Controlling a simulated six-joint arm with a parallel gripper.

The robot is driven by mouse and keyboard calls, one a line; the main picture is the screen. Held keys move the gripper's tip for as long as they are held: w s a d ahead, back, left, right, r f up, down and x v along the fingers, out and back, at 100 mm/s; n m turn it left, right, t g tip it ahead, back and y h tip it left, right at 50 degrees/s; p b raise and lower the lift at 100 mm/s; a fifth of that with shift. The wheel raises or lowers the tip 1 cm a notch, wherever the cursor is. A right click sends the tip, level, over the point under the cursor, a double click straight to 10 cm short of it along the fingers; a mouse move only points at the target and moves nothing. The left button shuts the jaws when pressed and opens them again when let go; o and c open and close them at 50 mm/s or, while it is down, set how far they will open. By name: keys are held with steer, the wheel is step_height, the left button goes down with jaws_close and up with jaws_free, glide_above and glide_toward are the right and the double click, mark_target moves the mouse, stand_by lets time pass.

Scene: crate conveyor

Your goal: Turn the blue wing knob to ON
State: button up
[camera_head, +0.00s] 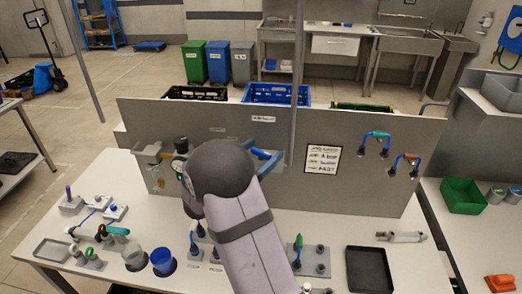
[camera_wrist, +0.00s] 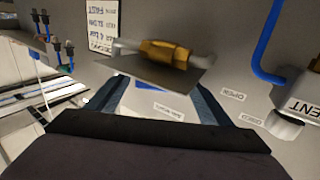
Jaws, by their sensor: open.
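My gripper (camera_head: 268,160) is in front of the upright grey panel (camera_head: 225,117), hidden partly by my own arm. In the wrist view my gripper (camera_wrist: 155,100) shows two dark blue fingers spread apart, with nothing held between them. A pale pipe-like part with an orange-yellow piece (camera_wrist: 165,53) and a thin grey plate lies just beyond the fingertips; I cannot tell whether they touch. A bent blue part (camera_wrist: 268,42) stands at the right by a pale block marked VENT (camera_wrist: 300,103). I cannot make out a blue wing knob or an ON mark for sure.
A written sign (camera_head: 323,160) hangs on the panel, with two hose loops right of it. The table below holds a blue cup (camera_head: 163,262), a black tray (camera_head: 369,269), a grey tray (camera_head: 52,250) and several small fixtures. Crates stand behind the panel.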

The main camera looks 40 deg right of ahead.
steer(key=c, duration=1)
steer(key=shift+c, duration=0.2)
steer(key=shift+n+t, duration=0.3)
steer(key=shift+t, duration=0.1)
steer(key=n+t+y+b, duration=0.2)
steer(key=n+t+b, duration=0.1)
steer(key=t, duration=0.1)
steer(key=shift+s+f, duration=0.1)
steer(key=shift+f, duration=0.05)
steer(key=shift+n+t+y+b, duration=0.95)
steer(key=shift+t+y, duration=0.15)
steer(key=shift+t, duration=0.1)
steer(key=shift+n+t+y, duration=0.25)
steer(key=shift+t+y, duration=0.05)
steer(key=shift+t, duration=0.1)
steer(key=o, duration=1)
